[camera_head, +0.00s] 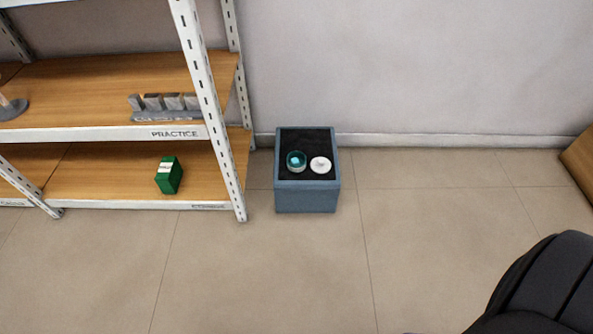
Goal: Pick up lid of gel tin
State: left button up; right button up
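A small round tin (297,162) with a teal rim and light blue contents stands open on the black top of a blue-grey box (306,197). A white round lid (320,165) with a small raised middle lies just right of the tin, apart from it or nearly touching. The box stands on the floor by the wall, right of the shelf. Neither of my grippers shows in the head view.
A white metal shelf (199,72) with wooden boards stands at the left. It holds a green box (169,175) and a grey block row (165,106). A black rounded object (545,290) fills the lower right corner. Floor before the blue-grey box is clear.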

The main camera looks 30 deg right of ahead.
aim_at(320, 164)
jog(key=z, duration=1.15)
